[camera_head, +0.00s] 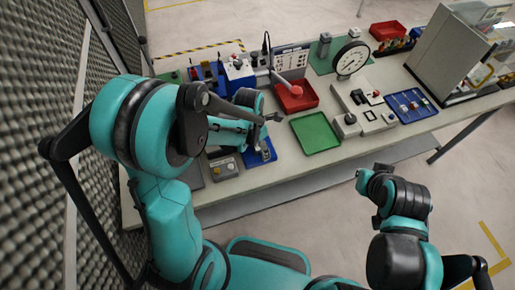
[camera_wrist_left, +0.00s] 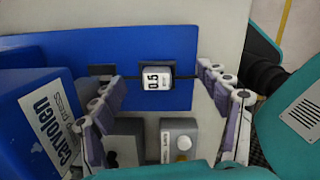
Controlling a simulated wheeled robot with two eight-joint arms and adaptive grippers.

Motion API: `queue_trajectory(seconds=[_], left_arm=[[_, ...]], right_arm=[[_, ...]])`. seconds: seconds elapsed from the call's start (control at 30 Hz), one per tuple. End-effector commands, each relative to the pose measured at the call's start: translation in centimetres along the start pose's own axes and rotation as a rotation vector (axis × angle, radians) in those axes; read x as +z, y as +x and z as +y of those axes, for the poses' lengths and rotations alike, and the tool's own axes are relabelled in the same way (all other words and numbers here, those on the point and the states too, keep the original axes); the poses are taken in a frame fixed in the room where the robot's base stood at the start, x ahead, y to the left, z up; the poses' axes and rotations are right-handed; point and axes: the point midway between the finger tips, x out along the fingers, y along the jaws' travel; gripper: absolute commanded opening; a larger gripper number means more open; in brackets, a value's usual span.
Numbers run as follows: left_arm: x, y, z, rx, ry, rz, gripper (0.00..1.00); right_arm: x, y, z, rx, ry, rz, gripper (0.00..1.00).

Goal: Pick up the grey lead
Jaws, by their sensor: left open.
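The grey lead (camera_wrist_left: 157,78) appears to be a small pale case marked "0.5", standing on a blue mat (camera_wrist_left: 135,60) in the left wrist view. My left gripper (camera_wrist_left: 160,80) is open, one finger on either side of the case, with visible gaps. I cannot tell its height above the mat. In the head view my left gripper (camera_head: 267,134) is over the small blue mat (camera_head: 258,160), and the case is too small to make out surely.
Grey button boxes (camera_wrist_left: 180,142) are just below the mat. In the head view, a red tray (camera_head: 300,104) and green tray (camera_head: 318,143) lie to the right. A dial gauge (camera_head: 351,60) stands behind.

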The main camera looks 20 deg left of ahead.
Motion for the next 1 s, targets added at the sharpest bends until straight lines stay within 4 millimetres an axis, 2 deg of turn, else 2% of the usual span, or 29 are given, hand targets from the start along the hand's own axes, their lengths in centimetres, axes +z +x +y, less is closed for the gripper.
queue_trajectory(seconds=[0.13,0.3,0.4,0.57,0.6,0.87,0.93,0.97,1.0], left_arm=[[0.0,-0.1,0.0,0.000,0.000,0.000,0.76],[0.0,-0.1,0.0,0.000,0.000,0.000,0.31],[0.0,-0.1,-0.1,-0.002,0.001,0.001,0.26],[-0.1,0.0,-0.2,-0.004,0.001,0.002,0.25],[-0.1,0.0,-0.2,-0.005,0.001,0.003,0.21],[-0.1,-0.2,-0.3,-0.006,0.002,0.002,0.19],[0.0,-0.6,-0.3,-0.007,0.002,0.002,0.09],[0.0,-0.9,-0.3,-0.007,0.002,0.002,0.00],[0.1,-1.4,-0.3,-0.007,0.002,0.002,0.00]], right_arm=[[-0.1,-0.1,0.0,0.000,0.000,0.000,0.00],[-0.1,-0.1,0.0,0.000,0.000,0.000,0.00],[0.0,0.0,0.0,0.000,0.000,0.000,0.00],[0.0,0.0,0.0,0.000,0.000,0.000,0.00],[0.0,0.0,0.0,0.000,0.000,0.000,0.00],[-0.1,-0.1,0.0,0.000,0.000,0.000,0.00],[-0.2,-0.2,0.0,0.000,0.000,0.000,0.00],[-0.2,-0.3,0.0,0.000,0.000,0.000,0.00],[-0.3,-0.5,0.0,0.000,0.000,0.000,0.00]])
